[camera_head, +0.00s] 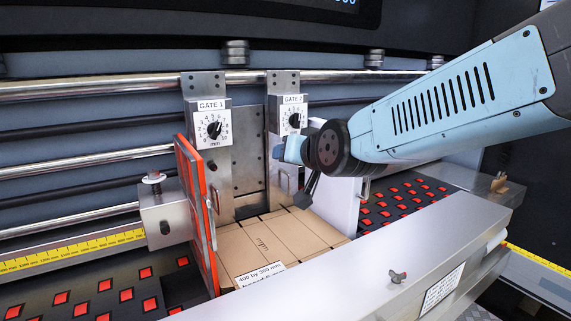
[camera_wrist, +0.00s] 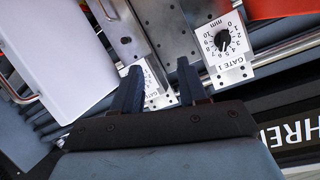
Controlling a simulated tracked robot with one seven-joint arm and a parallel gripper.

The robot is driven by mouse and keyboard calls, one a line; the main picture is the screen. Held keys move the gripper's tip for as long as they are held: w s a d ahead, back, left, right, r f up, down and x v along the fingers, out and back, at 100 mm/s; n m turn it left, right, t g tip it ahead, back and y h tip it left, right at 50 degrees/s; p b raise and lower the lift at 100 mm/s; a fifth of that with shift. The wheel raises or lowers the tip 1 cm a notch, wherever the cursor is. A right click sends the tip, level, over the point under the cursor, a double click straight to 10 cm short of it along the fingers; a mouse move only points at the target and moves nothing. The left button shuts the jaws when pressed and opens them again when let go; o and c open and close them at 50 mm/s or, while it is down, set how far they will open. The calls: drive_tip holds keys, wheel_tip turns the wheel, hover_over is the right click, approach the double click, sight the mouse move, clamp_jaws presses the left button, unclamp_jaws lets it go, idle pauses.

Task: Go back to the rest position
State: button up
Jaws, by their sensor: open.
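My gripper (camera_wrist: 160,85) shows in the wrist view with its two dark fingers apart and nothing between them. In the head view my blue arm reaches in from the right, and the dark fingers (camera_head: 307,192) hang in front of the gate 2 plate, above the cardboard. The gate 1 dial (camera_head: 213,129) and gate 2 dial (camera_head: 293,120) are white plates with black knobs. In the wrist view the gate 1 dial (camera_wrist: 222,42) is at upper right, beyond the fingers. The gate 2 dial (camera_wrist: 155,85) is partly hidden behind the fingers.
Cardboard sheets (camera_head: 245,247) lie between a red-faced side guide (camera_head: 198,205) and a white side plate (camera_head: 338,205), which also shows close by in the wrist view (camera_wrist: 58,55). A metal beam (camera_head: 360,265) crosses the front. Steel rails (camera_head: 90,87) run behind.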

drive_tip(key=s+d+f+g+h, duration=0.3)
drive_tip(key=s+d, duration=0.5)
drive_tip(key=d, duration=0.3)
drive_tip(key=s+d+f+m+g+h, duration=0.1)
drive_tip(key=s+d+f+g+h, duration=0.2)
drive_tip(key=s+d, duration=0.6)
drive_tip(key=d+g, duration=0.1)
drive_tip(key=d, duration=0.2)
drive_tip(key=shift+d+m, duration=0.2)
drive_tip(key=shift+m, duration=0.1)
drive_tip(key=shift+c, duration=0.6)
